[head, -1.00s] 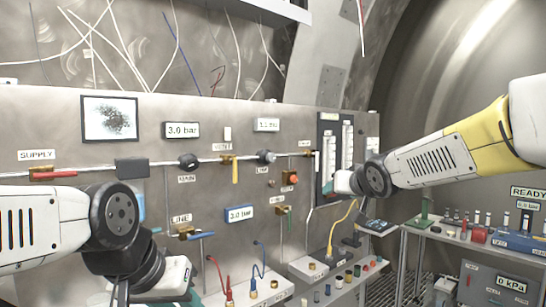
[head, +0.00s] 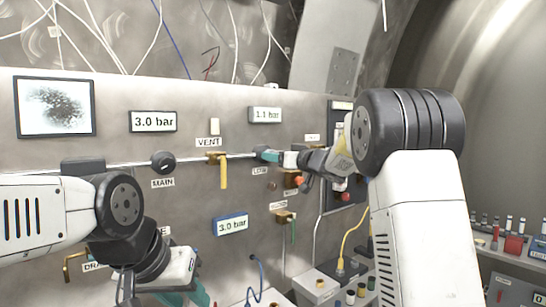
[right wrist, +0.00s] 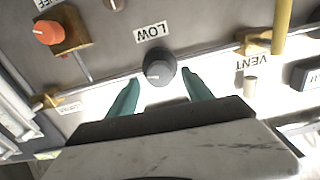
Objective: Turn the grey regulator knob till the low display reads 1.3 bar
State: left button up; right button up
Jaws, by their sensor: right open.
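The low display (head: 266,115) reads 1.1 bar. The grey regulator knob (right wrist: 158,66) with a white mark sits by the LOW label (right wrist: 152,34) in the right wrist view. In the head view the gripper hides it. My right gripper (right wrist: 160,86) is open, its teal fingertips one on each side of the knob's near edge; I cannot tell whether they touch it. In the head view the right gripper (head: 268,156) reaches the panel from the right. My left gripper (head: 192,290) hangs low at the left, its jaws partly out of frame.
The yellow VENT handle (head: 224,172) stands left of the knob, with the MAIN knob (head: 163,162) farther left. Two more displays, (head: 153,121) and (head: 231,225), read 3.0 bar. A bench with small parts stands below right.

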jog(key=shift+x, duration=1.05)
jog(key=shift+c, duration=0.2)
grip_shut()
jog(key=shift+m, duration=2)
jog(key=shift+o, duration=0.2)
grip_release()
